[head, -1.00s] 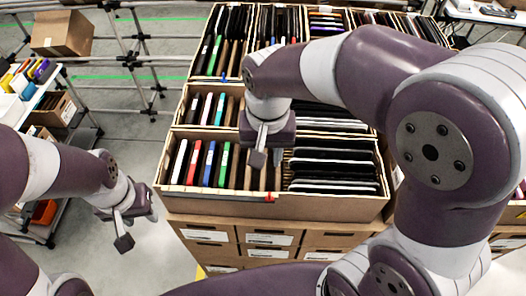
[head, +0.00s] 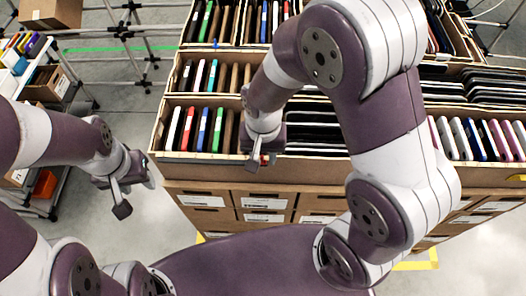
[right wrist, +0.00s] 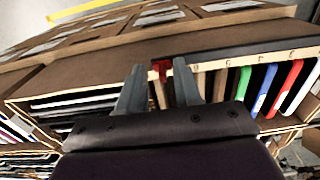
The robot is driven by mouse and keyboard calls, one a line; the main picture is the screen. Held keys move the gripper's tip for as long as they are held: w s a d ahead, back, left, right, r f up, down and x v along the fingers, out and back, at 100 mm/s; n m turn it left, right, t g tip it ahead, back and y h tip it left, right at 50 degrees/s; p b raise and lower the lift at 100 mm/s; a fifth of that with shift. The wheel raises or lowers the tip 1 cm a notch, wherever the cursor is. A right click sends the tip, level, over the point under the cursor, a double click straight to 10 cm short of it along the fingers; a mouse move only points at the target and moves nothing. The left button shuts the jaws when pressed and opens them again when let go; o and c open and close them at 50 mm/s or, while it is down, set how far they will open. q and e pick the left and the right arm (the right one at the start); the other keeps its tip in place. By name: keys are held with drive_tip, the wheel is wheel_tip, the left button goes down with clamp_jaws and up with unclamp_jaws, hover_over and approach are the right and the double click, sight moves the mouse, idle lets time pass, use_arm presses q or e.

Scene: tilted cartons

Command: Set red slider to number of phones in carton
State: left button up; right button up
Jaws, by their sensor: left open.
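The red slider (right wrist: 162,68) sits on the front rim of the near carton (right wrist: 60,80), and part of it shows in the head view (head: 265,159). My right gripper (right wrist: 158,88) is open, its two fingers apart on either side of the slider; I cannot tell if they touch it. In the head view my right gripper (head: 258,157) is at the carton's front edge. The near carton holds upright slim phones with white, red, blue and green edges (head: 203,130), beside brown dividers and dark flat items. My left gripper (head: 132,196) is open and empty, left of the carton, over the floor.
More filled cartons (head: 205,75) stand behind, and another with pale slim items (head: 470,138) is to the right. Closed brown boxes (head: 262,203) are stacked below. A shelf rack (head: 50,95) is at the far left.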

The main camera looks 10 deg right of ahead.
drive_tip(key=shift+w+a, duration=0.15)
clamp_jaws()
idle(1.1)
